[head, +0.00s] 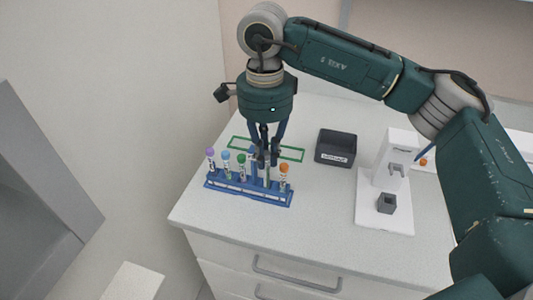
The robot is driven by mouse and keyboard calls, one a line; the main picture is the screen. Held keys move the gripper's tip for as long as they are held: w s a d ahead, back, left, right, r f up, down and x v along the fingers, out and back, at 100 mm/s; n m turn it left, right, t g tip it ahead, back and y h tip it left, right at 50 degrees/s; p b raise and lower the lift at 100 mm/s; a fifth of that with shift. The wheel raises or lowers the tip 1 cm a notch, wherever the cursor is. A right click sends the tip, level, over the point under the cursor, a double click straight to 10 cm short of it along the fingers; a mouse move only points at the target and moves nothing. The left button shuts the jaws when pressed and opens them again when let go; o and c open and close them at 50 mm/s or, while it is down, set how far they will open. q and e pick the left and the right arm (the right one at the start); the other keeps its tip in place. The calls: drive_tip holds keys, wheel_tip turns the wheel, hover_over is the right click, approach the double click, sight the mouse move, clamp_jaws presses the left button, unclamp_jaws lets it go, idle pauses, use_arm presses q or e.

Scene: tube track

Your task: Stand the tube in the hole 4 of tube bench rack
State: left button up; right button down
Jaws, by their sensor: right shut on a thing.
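The blue tube bench rack (248,193) stands near the front left of the white bench top. It holds upright tubes with purple (210,153), light blue (226,156), green (241,160) and orange (285,169) caps. My right gripper (267,160) points down over the rack, between the green-capped and orange-capped tubes. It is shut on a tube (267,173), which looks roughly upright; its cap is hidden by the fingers. I cannot tell whether its lower end is inside the rack's hole. My left gripper is out of view.
A green outlined rectangle (292,154) lies behind the rack. A dark open bin (336,148) stands to its right, then a white device (396,160) with a grey block (387,203) on its base. Another orange cap (424,161) shows behind my right arm. Bench top in front of the bin is clear.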

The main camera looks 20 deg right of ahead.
drive_tip(key=shift+f, duration=0.25)
drive_tip(key=shift+f+b, duration=0.35)
drive_tip(key=shift+b, duration=0.15)
drive_tip(key=c, duration=1.7)
unclamp_jaws()
drive_tip(key=shift+o, duration=0.2)
drive_tip(key=shift+r, duration=0.1)
wheel_tip(320, 180, up, 12)
drive_tip(key=shift+a, duration=0.1)
